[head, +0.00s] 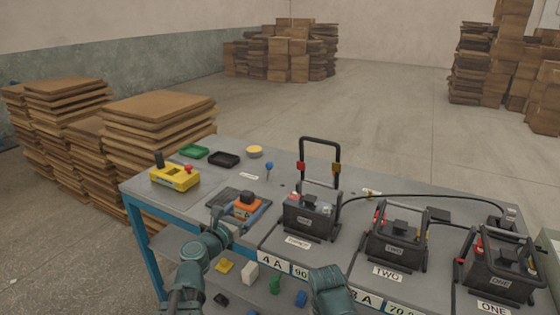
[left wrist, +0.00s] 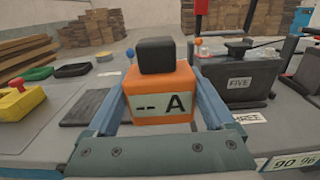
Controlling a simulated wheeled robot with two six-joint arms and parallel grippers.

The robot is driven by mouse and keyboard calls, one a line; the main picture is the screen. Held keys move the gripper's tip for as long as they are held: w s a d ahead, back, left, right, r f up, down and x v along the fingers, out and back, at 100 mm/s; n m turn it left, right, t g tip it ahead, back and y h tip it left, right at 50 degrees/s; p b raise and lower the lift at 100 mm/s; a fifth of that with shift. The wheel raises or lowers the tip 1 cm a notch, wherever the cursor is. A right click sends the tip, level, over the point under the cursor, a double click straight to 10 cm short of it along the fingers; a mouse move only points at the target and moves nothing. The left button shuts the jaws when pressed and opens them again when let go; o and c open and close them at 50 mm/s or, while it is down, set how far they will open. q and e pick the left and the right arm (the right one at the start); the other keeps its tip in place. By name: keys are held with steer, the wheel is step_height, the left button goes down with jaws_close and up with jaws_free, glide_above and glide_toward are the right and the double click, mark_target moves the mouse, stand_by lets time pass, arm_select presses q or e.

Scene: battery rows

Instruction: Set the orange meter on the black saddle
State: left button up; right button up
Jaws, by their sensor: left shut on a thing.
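The orange meter (head: 247,204) has a black knob on top and reads "-- A" on its front in the left wrist view (left wrist: 160,95). My left gripper (head: 248,212) is shut on it, with one blue-grey finger along each side. The meter is upright at the left part of the bench; whether it touches the top is unclear. A flat dark pad (head: 228,192) lies beside it, also in the left wrist view (left wrist: 88,107). Small black blocks top the batteries, including battery TWO (head: 397,226); I cannot tell which black part is the saddle. My right gripper is out of view.
Battery FIVE (head: 311,217) stands right of the meter with a tall handle behind. Battery ONE (head: 500,271) stands far right, and a black cable runs behind. A yellow device (head: 175,177), green tray (head: 194,151) and black tray (head: 223,160) sit at the left.

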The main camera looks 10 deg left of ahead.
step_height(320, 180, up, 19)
steer(key=p, duration=1.8)
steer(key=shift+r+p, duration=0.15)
steer(key=shift+p, duration=0.2)
